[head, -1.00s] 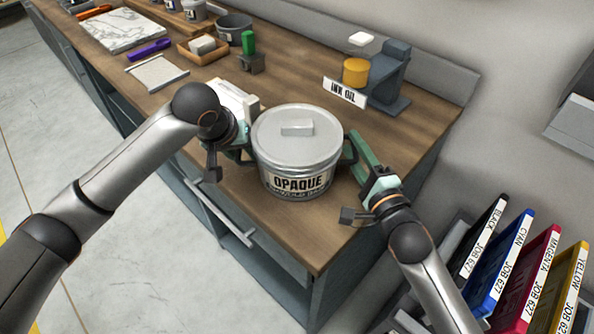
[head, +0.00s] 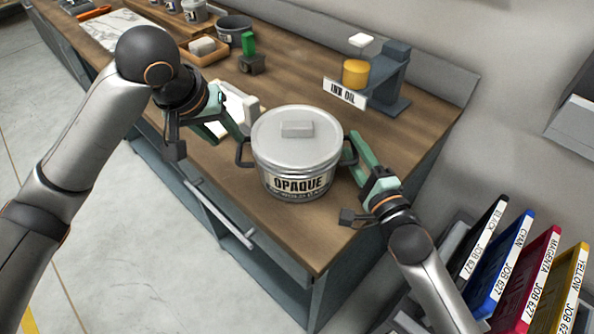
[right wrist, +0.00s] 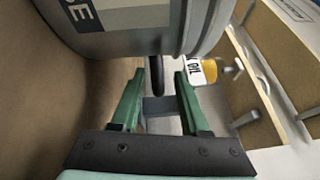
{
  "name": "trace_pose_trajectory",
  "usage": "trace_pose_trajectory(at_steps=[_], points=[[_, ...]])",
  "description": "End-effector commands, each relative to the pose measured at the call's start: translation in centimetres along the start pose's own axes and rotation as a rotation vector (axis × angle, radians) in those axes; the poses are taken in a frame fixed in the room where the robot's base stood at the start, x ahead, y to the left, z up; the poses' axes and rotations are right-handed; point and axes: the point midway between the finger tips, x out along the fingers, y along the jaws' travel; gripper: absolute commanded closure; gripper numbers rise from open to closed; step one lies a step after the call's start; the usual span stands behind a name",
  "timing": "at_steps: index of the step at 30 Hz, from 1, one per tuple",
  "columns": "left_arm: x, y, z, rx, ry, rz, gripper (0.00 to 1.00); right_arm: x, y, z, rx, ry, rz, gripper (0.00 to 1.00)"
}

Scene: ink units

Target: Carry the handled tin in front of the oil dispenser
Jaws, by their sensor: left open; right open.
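The handled tin (head: 297,150), silver with a lid and an OPAQUE label, stands upright on the wooden bench near its front edge. It lies in front of the oil dispenser (head: 390,78), a grey stand with a yellow cup and an INK OIL sign. My right gripper (head: 353,150) is open at the tin's right side. In the right wrist view the tin (right wrist: 135,25) fills the top, and its dark handle (right wrist: 156,78) hangs between my open right fingers (right wrist: 158,100).
A grey pot (head: 234,30), a green-handled block (head: 250,56) and a wooden tray (head: 203,52) stand further left on the bench (head: 300,75). Job-labelled coloured folders (head: 515,265) stand in a rack at the lower right. Bench around the tin's back is clear.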

Motion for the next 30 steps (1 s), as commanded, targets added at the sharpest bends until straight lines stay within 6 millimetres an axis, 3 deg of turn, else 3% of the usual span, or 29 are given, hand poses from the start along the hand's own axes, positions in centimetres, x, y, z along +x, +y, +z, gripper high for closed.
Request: trace_pose_trajectory(at_steps=[7, 21, 30], points=[[-0.8, 0.0, 0.0, 0.001, -0.001, 0.000, 0.55, -1.2, 0.1, 0.0, 0.002, 0.000, 0.002, 0.55], [-0.7, 0.0, 0.0, 0.001, -0.001, 0.000, 0.55, -9.3, 0.1, 0.0, 0.002, 0.001, 0.004, 0.55], [-0.7, 0.0, 0.0, 0.001, -0.001, 0.000, 0.55, -11.9, 0.0, 0.0, -0.001, 0.000, 0.001, 0.55]])
